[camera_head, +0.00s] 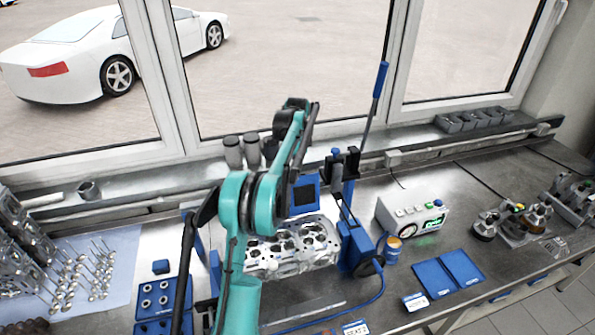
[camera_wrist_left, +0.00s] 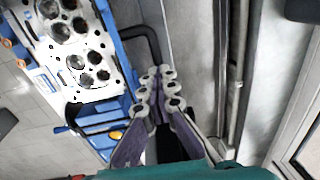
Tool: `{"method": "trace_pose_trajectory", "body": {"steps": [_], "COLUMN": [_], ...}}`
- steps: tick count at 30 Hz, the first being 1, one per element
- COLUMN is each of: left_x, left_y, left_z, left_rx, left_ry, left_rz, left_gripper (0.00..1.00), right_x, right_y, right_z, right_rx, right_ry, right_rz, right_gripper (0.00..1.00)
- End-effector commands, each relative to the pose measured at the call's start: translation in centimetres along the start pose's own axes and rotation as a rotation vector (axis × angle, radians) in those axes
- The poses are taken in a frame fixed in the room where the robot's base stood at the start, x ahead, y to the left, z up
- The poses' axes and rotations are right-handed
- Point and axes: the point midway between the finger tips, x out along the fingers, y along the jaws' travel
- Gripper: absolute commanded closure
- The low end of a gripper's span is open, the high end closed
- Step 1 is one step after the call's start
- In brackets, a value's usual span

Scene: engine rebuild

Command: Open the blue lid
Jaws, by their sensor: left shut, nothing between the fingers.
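My left arm rises through the middle of the camera_head view and bends over the bench; I cannot make out its gripper clearly there. In the left wrist view, my left gripper (camera_wrist_left: 159,78) is shut and empty, its fingertips together over the back of the bench, to the right of the cylinder head (camera_wrist_left: 75,40). Two flat blue panels (camera_head: 448,272) lie side by side on the bench at the right in the camera_head view. They may include the blue lid, but I cannot tell for sure. They are out of the left wrist view. My right gripper does not show.
The cylinder head (camera_head: 290,250) sits partly behind my arm. A blue upright tool stand (camera_head: 356,245) is beside it. A white control box (camera_head: 410,214) stands behind the blue panels. Valves (camera_head: 80,275) lie on a pale mat at the left. Windows close off the back.

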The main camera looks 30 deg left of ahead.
Motion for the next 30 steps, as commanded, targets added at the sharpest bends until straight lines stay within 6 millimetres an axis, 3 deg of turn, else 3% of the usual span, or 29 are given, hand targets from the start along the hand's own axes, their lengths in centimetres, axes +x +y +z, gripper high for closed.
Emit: {"method": "trace_pose_trajectory", "body": {"steps": [1,21,25,30], "left_x": [1.76,2.32,2.32,2.24], "left_y": [0.35,-0.2,-0.2,-0.33], "left_z": [0.16,0.31,0.34,0.37], "left_rx": [-0.001,0.001,0.001,-0.001], "left_ry": [-0.006,-0.008,-0.009,-0.009], "left_rz": [0.021,0.02,0.02,0.016], "left_gripper": [1.0,1.0,0.69,0.69], "right_x": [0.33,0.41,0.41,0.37], "right_y": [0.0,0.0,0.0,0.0], "right_z": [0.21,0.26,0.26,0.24], "right_rx": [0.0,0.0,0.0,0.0], "right_ry": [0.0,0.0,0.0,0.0], "right_rz": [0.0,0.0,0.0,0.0], "right_gripper": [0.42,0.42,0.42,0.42]}}
